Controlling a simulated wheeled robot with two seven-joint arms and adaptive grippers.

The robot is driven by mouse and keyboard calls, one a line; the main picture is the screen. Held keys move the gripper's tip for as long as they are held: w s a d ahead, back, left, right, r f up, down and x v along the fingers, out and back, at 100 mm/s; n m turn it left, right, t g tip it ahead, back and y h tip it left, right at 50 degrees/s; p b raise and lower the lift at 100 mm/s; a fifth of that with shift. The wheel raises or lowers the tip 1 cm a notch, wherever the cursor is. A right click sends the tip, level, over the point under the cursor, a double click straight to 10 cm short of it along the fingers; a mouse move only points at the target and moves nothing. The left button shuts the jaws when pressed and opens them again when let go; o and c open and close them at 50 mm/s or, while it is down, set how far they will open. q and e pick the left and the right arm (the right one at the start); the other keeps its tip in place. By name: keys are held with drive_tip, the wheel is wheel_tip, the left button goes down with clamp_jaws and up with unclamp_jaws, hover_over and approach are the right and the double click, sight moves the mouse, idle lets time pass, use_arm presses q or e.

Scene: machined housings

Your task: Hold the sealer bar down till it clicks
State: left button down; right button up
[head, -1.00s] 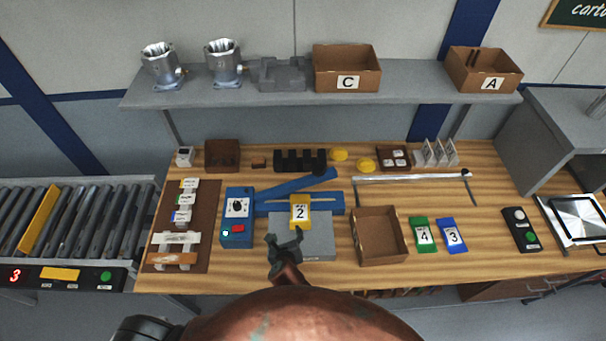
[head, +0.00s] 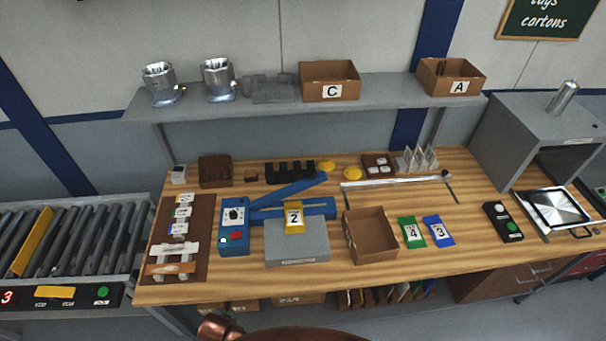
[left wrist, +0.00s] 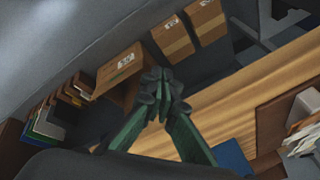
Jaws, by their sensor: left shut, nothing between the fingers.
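The blue sealer (head: 234,238) stands on the bench. Its blue bar (head: 290,189) is raised at a slant, open above the blue lower jaw (head: 322,208). A pouch with a yellow label "2" (head: 294,218) lies at the lower jaw, over a grey block (head: 297,246). In the left wrist view my left gripper (left wrist: 163,92) is shut and empty, clear of the bar. A blue edge (left wrist: 231,157), likely the sealer, shows low there. My left gripper is outside the head view; only a copper arm part shows at the bottom edge. My right gripper is in neither view.
An open carton (head: 369,238) stands right of the sealer, with green "4" (head: 412,232) and blue "3" (head: 438,230) cards beyond. A brown mat (head: 200,213) with parts lies left. Cartons (left wrist: 118,72) sit under the bench.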

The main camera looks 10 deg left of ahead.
use_arm(q)
drive_tip(key=s+f+n+g+h+b, duration=0.1)
drive_tip(key=s+f+b, duration=0.35)
drive_tip(key=f, duration=1.05)
drive_tip(key=s+f+n+g+b, duration=0.1)
drive_tip(key=s+f, duration=0.6)
drive_tip(key=f, duration=0.8)
drive_tip(key=s+a+f+n+b, duration=0.1)
drive_tip(key=s+f+n+b, duration=0.1)
drive_tip(key=s+f, duration=1.1)
drive_tip(key=s, duration=0.3)
drive_tip(key=shift+s+a+n+g+b, duration=0.2)
drive_tip(key=shift+a+n+g+b, duration=0.05)
drive_tip(key=shift+n+g+b, duration=0.15)
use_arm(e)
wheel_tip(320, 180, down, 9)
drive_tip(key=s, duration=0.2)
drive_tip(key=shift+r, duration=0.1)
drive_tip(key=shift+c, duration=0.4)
